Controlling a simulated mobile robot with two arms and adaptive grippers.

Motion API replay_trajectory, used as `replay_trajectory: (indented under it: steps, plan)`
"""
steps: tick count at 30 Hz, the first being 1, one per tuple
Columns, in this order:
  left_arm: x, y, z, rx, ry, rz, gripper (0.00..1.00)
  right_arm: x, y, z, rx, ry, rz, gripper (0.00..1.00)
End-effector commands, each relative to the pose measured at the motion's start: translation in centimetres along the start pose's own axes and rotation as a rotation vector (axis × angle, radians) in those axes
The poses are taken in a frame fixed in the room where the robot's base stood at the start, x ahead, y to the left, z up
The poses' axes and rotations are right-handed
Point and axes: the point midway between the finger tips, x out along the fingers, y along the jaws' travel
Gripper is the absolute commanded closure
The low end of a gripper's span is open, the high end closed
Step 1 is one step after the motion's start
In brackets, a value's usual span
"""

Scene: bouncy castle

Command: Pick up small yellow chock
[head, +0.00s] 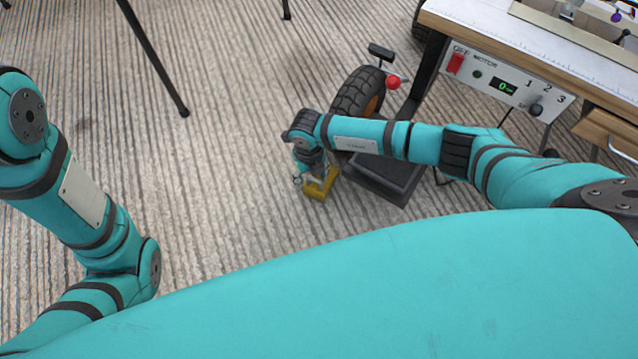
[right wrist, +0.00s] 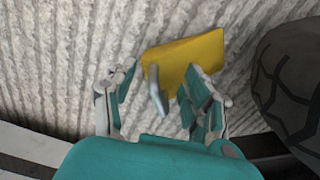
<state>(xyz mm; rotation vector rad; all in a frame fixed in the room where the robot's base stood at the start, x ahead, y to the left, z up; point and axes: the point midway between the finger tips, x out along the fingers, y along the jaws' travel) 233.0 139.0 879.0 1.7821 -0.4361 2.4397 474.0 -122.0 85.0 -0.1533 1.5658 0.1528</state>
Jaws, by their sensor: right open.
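The small yellow chock (head: 318,190) lies on the striped carpet in the head view, close to the wheel. My right gripper (head: 314,180) is right at it and partly covers it. In the right wrist view the chock (right wrist: 188,58) shows beyond the fingers, with a grey bar-like handle standing toward the camera. The right gripper (right wrist: 160,98) is open, and the handle shows between its two fingers. I cannot tell whether a finger touches the chock. My left arm is at the left of the head view, but its gripper is out of the frame.
A black-tyred wheel (head: 358,95) stands beside the chock; its tyre (right wrist: 292,80) is at the right in the wrist view. A dark pedal-like plate (head: 385,183) is right of the gripper. A workbench (head: 545,50) with a motor panel (head: 505,85) stands upper right.

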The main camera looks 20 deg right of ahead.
Motion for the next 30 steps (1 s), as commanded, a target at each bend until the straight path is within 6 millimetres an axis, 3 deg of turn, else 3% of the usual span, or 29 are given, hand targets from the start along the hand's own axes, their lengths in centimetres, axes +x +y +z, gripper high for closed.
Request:
replay_trajectory:
  steps: [3, 15, 30]
  plan:
    - [0.05, -0.02, 0.03, 0.0, -0.001, 0.0, 0.34, -0.08, 0.02, 0.0, 0.0, 0.0, 0.0, 0.49]
    - [0.03, 0.0, 0.04, 0.0, 0.0, 0.0, 0.34, -0.07, -0.01, -0.01, 0.001, 0.0, 0.0, 1.0]
    - [0.03, 0.0, 0.05, -0.001, 0.0, 0.0, 0.34, -0.14, -0.04, 0.06, 0.001, -0.001, -0.001, 1.0]
